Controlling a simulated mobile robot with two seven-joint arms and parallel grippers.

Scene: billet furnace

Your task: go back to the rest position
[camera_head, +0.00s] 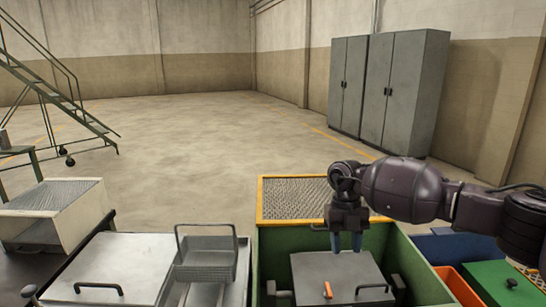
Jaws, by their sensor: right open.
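My right gripper (346,242) is in view with its arm coming in from the right. Its two bluish fingers point down with a gap between them, and nothing shows between them. It hangs over the far part of a grey lidded box (335,272) inside a green bin. Whether the fingertips touch the lid cannot be told. My left gripper is not in view.
The green bin (410,265) has a yellow-rimmed mesh panel (290,199) behind it. A grey wire basket (207,258), a grey lid (110,262) and a mesh-topped box (55,205) stand left. Grey cabinets (405,95) stand far back.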

